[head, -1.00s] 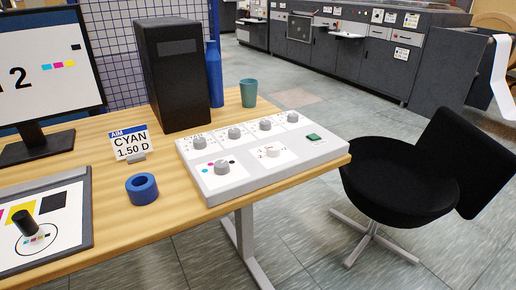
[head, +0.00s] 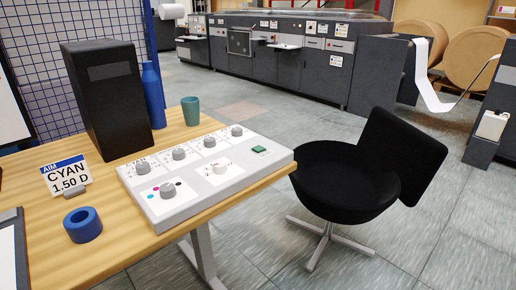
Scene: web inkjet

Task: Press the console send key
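The white console (head: 204,170) lies on the wooden table near its right end. It carries several grey knobs on its sloped top. A small green key (head: 259,150) sits near the console's right end; any lettering by it is too small to read. Neither of my grippers shows in the head view.
A black computer tower (head: 104,98), a blue bottle (head: 153,96) and a teal cup (head: 191,111) stand behind the console. A blue ring (head: 83,225) and a CYAN 1.50 D card (head: 65,176) are to its left. A black chair (head: 345,182) stands right of the table (head: 120,258).

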